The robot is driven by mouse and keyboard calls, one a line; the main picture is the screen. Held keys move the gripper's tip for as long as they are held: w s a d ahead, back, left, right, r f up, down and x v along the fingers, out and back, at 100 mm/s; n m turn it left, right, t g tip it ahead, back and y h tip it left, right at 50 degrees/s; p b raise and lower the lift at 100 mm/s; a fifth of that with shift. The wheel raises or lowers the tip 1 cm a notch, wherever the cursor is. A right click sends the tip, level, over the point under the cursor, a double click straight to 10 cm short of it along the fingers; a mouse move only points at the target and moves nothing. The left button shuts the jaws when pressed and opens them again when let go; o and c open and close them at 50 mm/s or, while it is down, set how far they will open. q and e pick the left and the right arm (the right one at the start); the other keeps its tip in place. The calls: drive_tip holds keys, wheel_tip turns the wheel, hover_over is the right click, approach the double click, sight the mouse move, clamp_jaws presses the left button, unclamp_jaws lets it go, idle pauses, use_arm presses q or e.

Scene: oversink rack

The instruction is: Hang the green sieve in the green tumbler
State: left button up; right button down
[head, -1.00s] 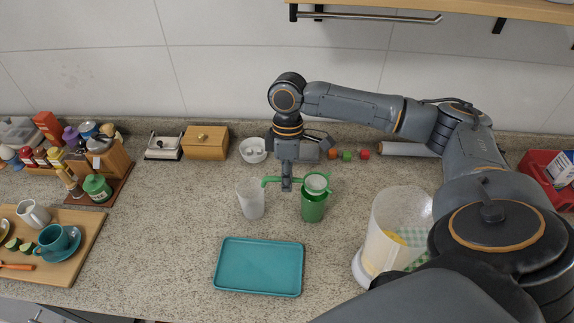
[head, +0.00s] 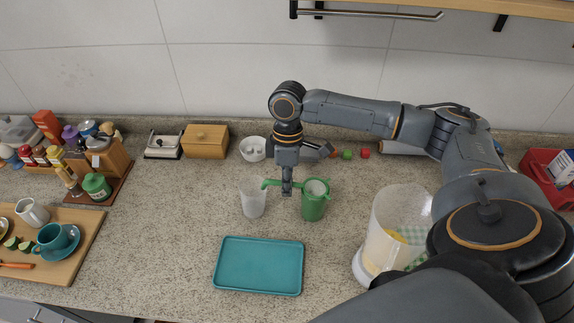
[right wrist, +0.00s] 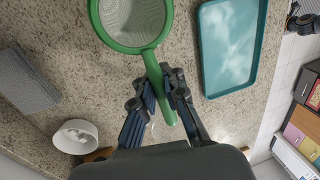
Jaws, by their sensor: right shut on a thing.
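The green sieve (head: 317,188) has a round mesh bowl and a green handle. My right gripper (head: 287,188) is shut on its handle, which sticks out to the left past the fingers. The green tumbler (head: 313,210) stands upright on the counter with the sieve's bowl at its mouth. I cannot tell whether the sieve's rim touches the tumbler. In the right wrist view, the sieve (right wrist: 132,22) shows its mesh and rim, and the gripper (right wrist: 163,82) is closed around the handle. The tumbler is hidden there. My left gripper is out of view.
A translucent tumbler (head: 253,200) stands just left, under the handle's end. A teal tray (head: 259,266) lies in front. A white bowl (head: 252,149) and wooden box (head: 205,142) stand behind. A large clear container (head: 394,232) is at right. Bare counter lies between tray and tumblers.

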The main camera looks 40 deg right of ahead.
drive_tip(key=c, duration=1.3)
unclamp_jaws()
drive_tip(key=r, duration=0.4)
drive_tip(key=w+d+r, duration=0.1)
drive_tip(key=r, duration=0.2)
drive_tip(key=w+r, duration=0.1)
drive_tip(key=r, duration=0.3)
drive_tip(key=shift+d+r, duration=0.25)
drive_tip(key=shift+r, duration=0.1)
drive_tip(key=shift+s, duration=0.1)
